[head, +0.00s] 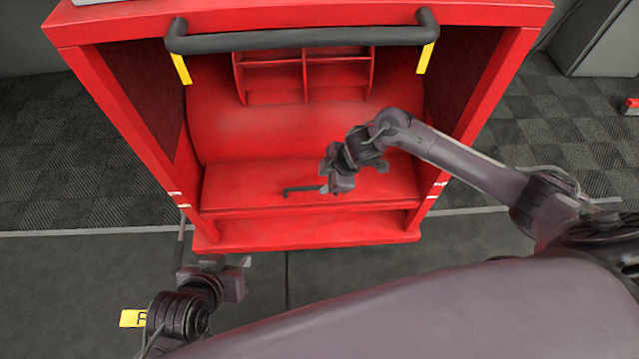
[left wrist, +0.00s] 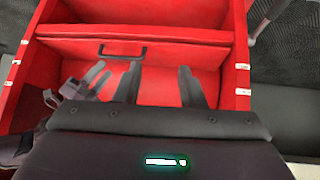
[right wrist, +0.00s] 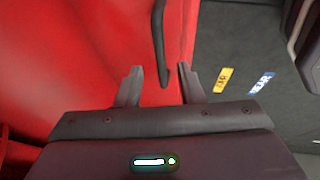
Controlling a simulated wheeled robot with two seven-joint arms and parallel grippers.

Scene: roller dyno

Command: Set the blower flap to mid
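The red blower housing (head: 215,235) stands ahead of me with an open front. Inside it is a sloping red panel (head: 240,180), which I take to be the flap; its exact angle is hard to tell. A small dark handle (head: 300,189) is fixed near its lower edge, and it also shows in the left wrist view (left wrist: 122,57). My right gripper (head: 328,180) is at the handle's right end. In the right wrist view the handle (right wrist: 159,40) reaches between its spread fingers, contact unclear. My left gripper (head: 247,263) is open and empty, low at the left, apart from the housing.
A thick dark bar (head: 300,38) with yellow marks crosses the housing's top front. Red compartments (head: 305,75) sit at the back inside. The side walls bound the opening. Yellow (right wrist: 224,80) and blue (right wrist: 261,83) labels lie on the floor. Dark floor to the sides is mostly clear.

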